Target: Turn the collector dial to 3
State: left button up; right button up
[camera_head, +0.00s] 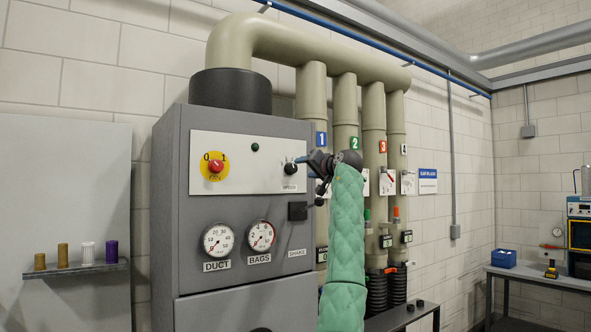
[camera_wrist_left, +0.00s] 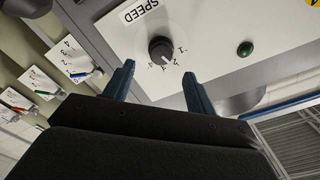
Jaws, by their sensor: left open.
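The black collector dial (camera_head: 291,169) is on the white panel of the grey cabinet, above a small label. It also shows in the left wrist view (camera_wrist_left: 160,48) beside the word SPEED, with small marks around it. A light pointer line on it faces the gripper side; I cannot read its number for sure. My left gripper (camera_head: 304,160) is just right of the dial in the head view. In the left wrist view its two fingers (camera_wrist_left: 160,72) are open and empty, apart, with the dial beyond and between their tips. My right gripper is out of view.
The panel also carries a red knob on a yellow disc (camera_head: 215,166) and a green lamp (camera_head: 255,147). Two gauges (camera_head: 218,239) sit below. Numbered beige pipes (camera_head: 345,115) with valve plates stand behind my arm. A shelf with small cylinders (camera_head: 76,269) is at left.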

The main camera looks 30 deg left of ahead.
aim_at(294, 169)
pick_arm(q)
jog(key=p+x, duration=0.3)
jog(key=x, duration=0.3)
jog(key=shift+a+r+p, duration=0.1)
jog(key=shift+p, duration=0.3)
jog(key=shift+w+a, duration=0.15)
jog(key=shift+a, duration=0.25)
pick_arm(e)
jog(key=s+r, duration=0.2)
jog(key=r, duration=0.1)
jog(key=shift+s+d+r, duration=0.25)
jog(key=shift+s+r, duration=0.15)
pick_arm(q)
jog(key=shift+c, duration=0.3)
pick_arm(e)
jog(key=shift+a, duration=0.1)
pick_arm(q)
jog(key=c, duration=0.9)
